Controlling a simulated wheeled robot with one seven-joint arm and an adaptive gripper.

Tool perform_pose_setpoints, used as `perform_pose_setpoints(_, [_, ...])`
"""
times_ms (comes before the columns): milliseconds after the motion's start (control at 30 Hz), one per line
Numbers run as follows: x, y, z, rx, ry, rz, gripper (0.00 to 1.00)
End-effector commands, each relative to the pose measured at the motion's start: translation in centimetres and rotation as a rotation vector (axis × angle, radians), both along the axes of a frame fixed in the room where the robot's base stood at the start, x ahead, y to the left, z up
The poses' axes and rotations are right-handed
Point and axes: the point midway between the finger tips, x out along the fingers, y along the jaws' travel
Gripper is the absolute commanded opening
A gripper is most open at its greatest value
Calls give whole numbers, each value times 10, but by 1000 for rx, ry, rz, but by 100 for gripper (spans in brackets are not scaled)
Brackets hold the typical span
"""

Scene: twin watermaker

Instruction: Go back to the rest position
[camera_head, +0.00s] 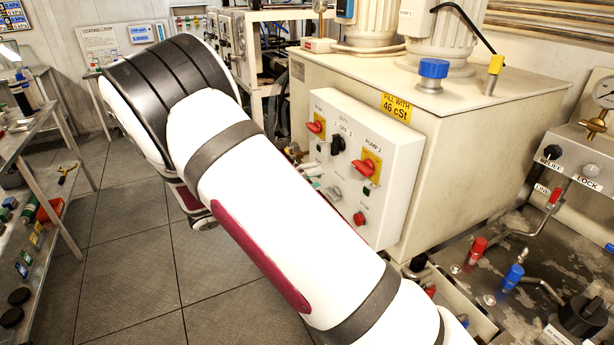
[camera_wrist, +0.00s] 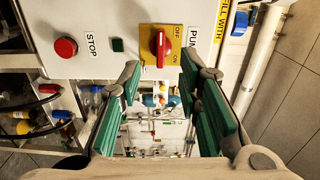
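My gripper (camera_wrist: 160,70) is open and empty in the wrist view, its two green-padded fingers spread wide. Beyond the fingertips is the white switch panel, with a red rotary switch (camera_wrist: 160,43) on a yellow plate seen in the gap between the tips. I cannot tell whether they touch the panel. In the head view my white arm crosses the middle and hides most of the gripper. The control panel (camera_head: 393,190) there carries two red rotary switches on yellow plates, a black selector (camera_head: 337,145) and a red button (camera_head: 359,218).
The cream tank (camera_head: 480,120) stands behind the panel. A bench at right holds red (camera_head: 478,247) and blue (camera_head: 513,275) valve handles. A metal shelf (camera_head: 45,150) with tools stands at left. The tiled floor (camera_head: 130,260) between is clear.

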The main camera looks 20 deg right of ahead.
Motion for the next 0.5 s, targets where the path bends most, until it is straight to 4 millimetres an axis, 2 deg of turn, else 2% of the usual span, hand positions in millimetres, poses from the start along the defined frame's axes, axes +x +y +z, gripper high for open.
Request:
perform_pose_setpoints(267, [-3, -3, 3, 22, -28, -13, 32])
perform_pose_setpoints(367, [-15, -10, 11, 88, -124, -59, 32])
perform_pose_setpoints(500, [-45, -22, 27, 242, -369, -184, 32])
